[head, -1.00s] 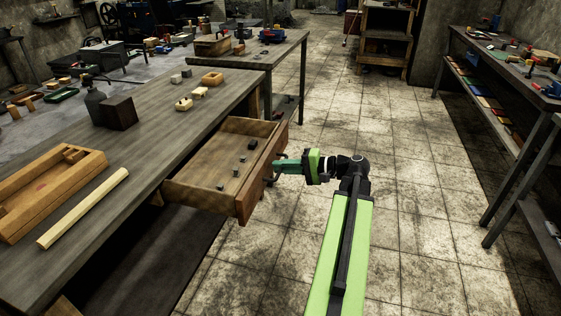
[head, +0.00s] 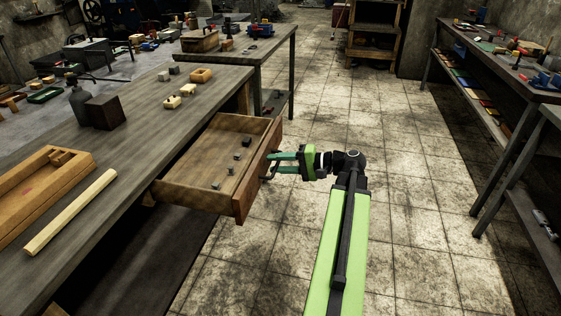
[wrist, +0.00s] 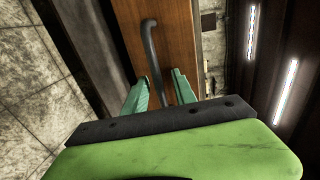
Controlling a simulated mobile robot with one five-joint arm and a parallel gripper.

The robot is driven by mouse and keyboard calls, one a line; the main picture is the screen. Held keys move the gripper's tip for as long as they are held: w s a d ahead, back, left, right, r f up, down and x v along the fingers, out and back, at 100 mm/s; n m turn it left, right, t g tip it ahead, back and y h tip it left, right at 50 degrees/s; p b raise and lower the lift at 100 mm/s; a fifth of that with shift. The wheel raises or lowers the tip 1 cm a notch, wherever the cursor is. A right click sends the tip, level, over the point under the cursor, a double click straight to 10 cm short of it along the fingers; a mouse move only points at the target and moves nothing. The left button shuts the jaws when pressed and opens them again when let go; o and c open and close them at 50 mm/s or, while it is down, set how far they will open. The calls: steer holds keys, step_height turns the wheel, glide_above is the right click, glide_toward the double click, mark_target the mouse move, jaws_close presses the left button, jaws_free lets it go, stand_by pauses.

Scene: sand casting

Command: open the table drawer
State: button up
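The wooden table drawer (head: 205,190) stands pulled well out of the dark workbench (head: 150,110), its inside showing. Several small dark blocks lie in it. Its dark curved handle (wrist: 150,45) is on the drawer front, seen close in the wrist view. My gripper (head: 273,163) is at the drawer front, its two green fingers spread apart. In the wrist view my gripper (wrist: 160,80) has one finger on each side of the handle's near end, with gaps visible. The fingers do not appear to grip it.
On the bench are a wooden tray (head: 40,190), a pale bar (head: 70,212), a dark block (head: 103,112) and small wooden pieces. Clear tiled floor (head: 410,200) lies to the right, up to another table (head: 500,75).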

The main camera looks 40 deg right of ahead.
steer(key=p+v, duration=0.3)
steer(key=v, duration=1.4)
steer(key=shift+s, duration=0.25)
